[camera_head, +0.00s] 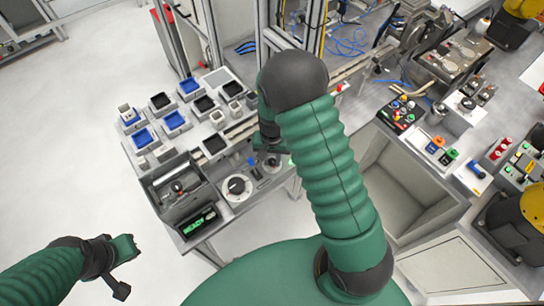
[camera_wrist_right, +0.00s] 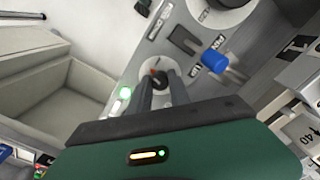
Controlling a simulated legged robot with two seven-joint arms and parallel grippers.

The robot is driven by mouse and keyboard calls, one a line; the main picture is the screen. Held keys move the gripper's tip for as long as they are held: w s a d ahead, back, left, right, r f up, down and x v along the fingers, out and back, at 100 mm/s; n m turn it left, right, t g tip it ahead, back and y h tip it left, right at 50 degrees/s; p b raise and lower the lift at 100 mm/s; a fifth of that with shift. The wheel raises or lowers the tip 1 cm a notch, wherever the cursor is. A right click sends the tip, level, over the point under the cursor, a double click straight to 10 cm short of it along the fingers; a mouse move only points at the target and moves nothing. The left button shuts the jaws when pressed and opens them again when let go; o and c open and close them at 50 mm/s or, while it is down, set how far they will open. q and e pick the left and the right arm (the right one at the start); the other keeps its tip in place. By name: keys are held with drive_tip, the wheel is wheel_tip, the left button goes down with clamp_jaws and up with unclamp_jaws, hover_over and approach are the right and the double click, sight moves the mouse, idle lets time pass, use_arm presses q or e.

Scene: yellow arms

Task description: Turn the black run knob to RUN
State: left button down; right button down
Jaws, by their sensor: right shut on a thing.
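The black run knob (camera_wrist_right: 157,72), with an orange-red mark on its top, sits on a round pale plate on the grey panel (camera_wrist_right: 152,40). In the right wrist view my right gripper (camera_wrist_right: 160,84) is shut on the knob, one finger at each side. The knob's sides are partly hidden by the fingers, and I cannot read its position. In the head view my right gripper (camera_head: 270,144) is over the panel, largely hidden by my arm.
A blue switch (camera_wrist_right: 215,62) and a larger dial (camera_head: 236,186) are beside the knob. A green lamp (camera_wrist_right: 125,92) glows on its other side. Trays with blue and black inserts (camera_head: 174,121) stand at the back left. An open grey bin (camera_head: 395,190) is at the right.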

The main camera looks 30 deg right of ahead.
sight(271, 160)
drive_tip(key=m+p, duration=0.1)
drive_tip(key=m, duration=0.3)
drive_tip(key=shift+s+p, duration=0.1)
drive_tip(key=shift+p, duration=0.2)
drive_tip(key=shift+a+m+p, duration=0.1)
drive_tip(key=shift+m+p, duration=0.35)
drive_tip(key=shift+m, duration=1.05)
drive_tip(key=c, duration=1.2)
unclamp_jaws()
drive_tip(key=shift+r, duration=0.1)
wheel_tip(271, 160, up, 16)
drive_tip(key=shift+w+r+b, duration=0.25)
drive_tip(key=shift+b, duration=0.2)
